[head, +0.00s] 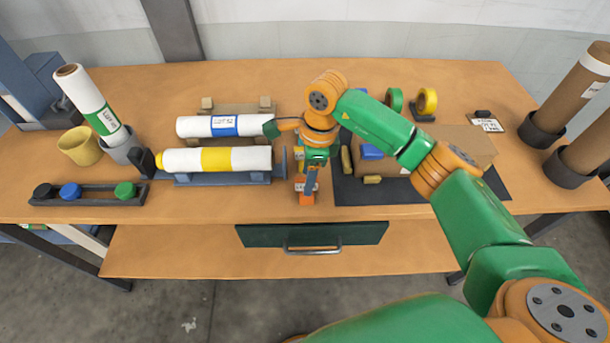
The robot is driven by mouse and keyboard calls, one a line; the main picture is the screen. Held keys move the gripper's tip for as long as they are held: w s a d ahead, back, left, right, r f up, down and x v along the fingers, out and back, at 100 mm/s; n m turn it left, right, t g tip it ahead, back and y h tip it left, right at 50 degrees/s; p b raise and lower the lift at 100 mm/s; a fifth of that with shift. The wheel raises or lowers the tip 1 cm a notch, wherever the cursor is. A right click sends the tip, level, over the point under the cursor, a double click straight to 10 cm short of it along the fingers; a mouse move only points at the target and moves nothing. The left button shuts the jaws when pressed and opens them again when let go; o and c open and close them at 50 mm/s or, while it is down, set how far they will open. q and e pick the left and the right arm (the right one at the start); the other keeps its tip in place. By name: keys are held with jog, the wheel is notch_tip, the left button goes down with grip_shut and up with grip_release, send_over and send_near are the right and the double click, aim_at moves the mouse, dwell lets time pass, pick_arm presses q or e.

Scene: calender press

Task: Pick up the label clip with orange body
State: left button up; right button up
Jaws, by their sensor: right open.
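My right gripper (312,178) points down over the middle of the table, to the right of the rolls. It is open. Just at its fingertips is a small orange block-like thing (304,198), which looks like the label clip with orange body. The gripper covers part of it, and I cannot tell whether the fingers are around it or only above it. Another small orange part (299,154) shows beside the gripper. I cannot tell what it belongs to. My left gripper is not in view.
Two white rolls, with a blue band (202,126) and a yellow band (190,160), lie on cradles at left. A dark mat (380,192) with a cardboard piece (462,143) lies at right. Green tape (395,99) and yellow tape (427,101) stand behind. A yellow mug (80,147) stands far left.

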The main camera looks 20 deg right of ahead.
notch_tip(320, 180, down, 2)
jog(key=shift+f, duration=0.1)
jog(key=shift+w+f, duration=0.3)
jog(key=shift+w, duration=0.2)
jog(key=shift+c, duration=1.3)
jog(key=shift+s+a+r, duration=0.1)
jog(key=shift+s+r, duration=0.05)
jog(key=shift+s, duration=0.1)
grip_shut()
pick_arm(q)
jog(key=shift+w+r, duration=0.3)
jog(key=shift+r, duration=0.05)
pick_arm(e)
jog(key=shift+w, duration=0.15)
